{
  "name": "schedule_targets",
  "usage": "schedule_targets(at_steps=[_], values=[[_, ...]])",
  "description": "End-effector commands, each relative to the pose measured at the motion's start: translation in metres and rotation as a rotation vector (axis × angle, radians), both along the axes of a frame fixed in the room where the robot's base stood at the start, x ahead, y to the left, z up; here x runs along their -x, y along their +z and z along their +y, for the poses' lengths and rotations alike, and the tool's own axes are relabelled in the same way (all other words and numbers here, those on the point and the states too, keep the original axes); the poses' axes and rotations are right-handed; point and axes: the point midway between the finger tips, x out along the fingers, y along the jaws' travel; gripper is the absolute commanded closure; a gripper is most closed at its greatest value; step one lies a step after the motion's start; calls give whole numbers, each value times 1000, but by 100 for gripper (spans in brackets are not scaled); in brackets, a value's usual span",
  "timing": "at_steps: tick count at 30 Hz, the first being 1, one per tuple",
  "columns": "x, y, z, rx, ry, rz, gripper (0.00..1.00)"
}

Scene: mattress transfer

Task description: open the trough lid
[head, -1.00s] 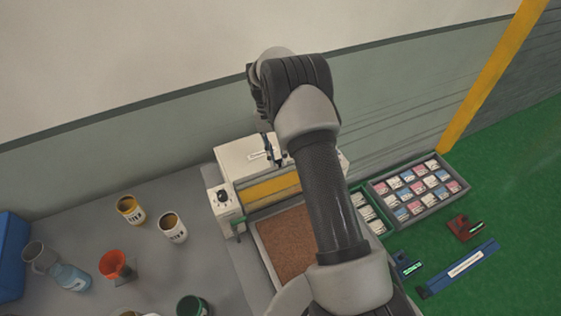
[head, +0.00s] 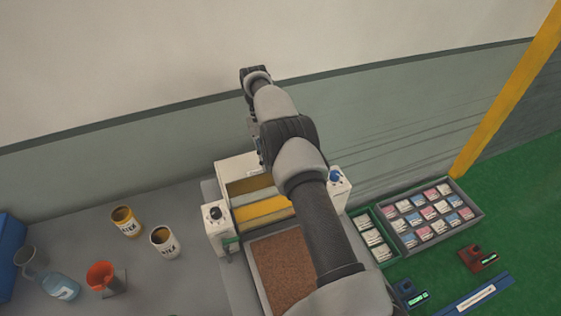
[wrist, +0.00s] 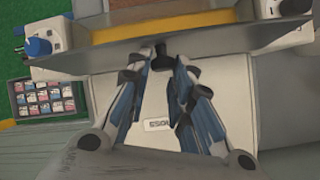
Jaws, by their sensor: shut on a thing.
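The trough belongs to a white machine (head: 220,237) on the grey bench. In the head view, its trough (head: 250,186) shows uncovered, with a yellow strip (head: 265,209) in front. In the wrist view, a long grey panel, seemingly the lid (wrist: 245,40), stands raised across the machine, its yellow interior (wrist: 185,20) beyond. My gripper (wrist: 172,58) is shut at the middle of the panel's edge, on what seems to be the lid's handle. In the head view my arm hides most of the gripper.
A tray of brown material (head: 280,265) lies before the machine. A blue knob (head: 336,176) is on its right end. Cups (head: 165,242) and a bottle (head: 62,287) stand at left. Trays of packets (head: 430,216) lie at right. The wall is close behind.

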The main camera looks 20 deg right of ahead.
Motion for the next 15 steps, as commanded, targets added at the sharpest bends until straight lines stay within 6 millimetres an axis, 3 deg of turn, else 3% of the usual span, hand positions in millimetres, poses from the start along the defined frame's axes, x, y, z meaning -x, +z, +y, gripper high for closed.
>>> schedule_targets(at_steps=[1, 15], values=[[2, -14, 8, -7, 3, 15, 100], [6, -13, 15, -7, 2, 42, 100]])
